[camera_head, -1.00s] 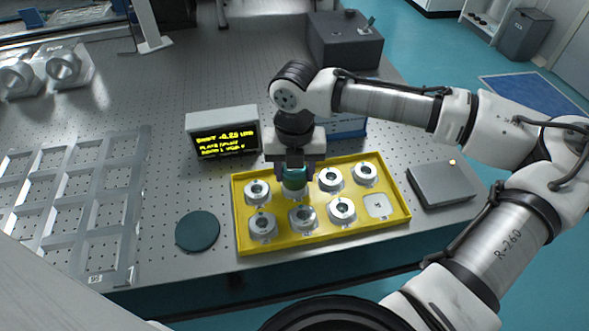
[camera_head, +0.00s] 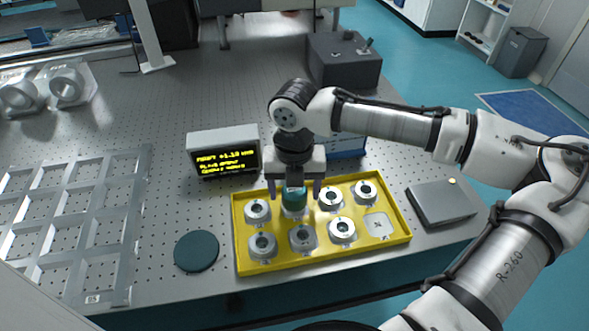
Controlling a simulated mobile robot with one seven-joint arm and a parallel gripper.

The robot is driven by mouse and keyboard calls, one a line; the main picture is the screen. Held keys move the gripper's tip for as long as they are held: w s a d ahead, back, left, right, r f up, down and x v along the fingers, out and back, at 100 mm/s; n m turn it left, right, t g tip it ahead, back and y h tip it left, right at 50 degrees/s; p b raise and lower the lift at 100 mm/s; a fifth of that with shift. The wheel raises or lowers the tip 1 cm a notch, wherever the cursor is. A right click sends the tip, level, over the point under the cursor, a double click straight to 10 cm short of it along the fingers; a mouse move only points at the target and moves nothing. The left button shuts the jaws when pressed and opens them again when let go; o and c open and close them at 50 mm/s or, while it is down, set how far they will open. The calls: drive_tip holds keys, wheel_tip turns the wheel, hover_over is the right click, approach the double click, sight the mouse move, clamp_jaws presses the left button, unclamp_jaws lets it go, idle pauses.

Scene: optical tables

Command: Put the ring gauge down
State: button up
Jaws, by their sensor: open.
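My gripper (camera_head: 294,192) points down over the back row of the yellow tray (camera_head: 322,258). Its two fingers stand apart. Between them is a teal-banded ring gauge (camera_head: 294,200), sitting in the second place from the left of the back row. I see gaps between the fingers and its sides. Its top is partly hidden by my gripper. Several silver ring gauges, such as one at the front left (camera_head: 263,246), fill other places in the tray. The front right place (camera_head: 379,225) holds no gauge and shows a pale square.
A display box (camera_head: 223,153) with yellow text stands behind the tray. A dark green round pad (camera_head: 196,251) lies left of it, and a grey flat box (camera_head: 442,203) right. A metal grid frame (camera_head: 70,222) lies far left. A dark box (camera_head: 343,60) stands at the back.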

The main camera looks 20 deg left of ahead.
wheel_tip(320, 180, up, 11)
drive_tip(key=shift+r, duration=0.2)
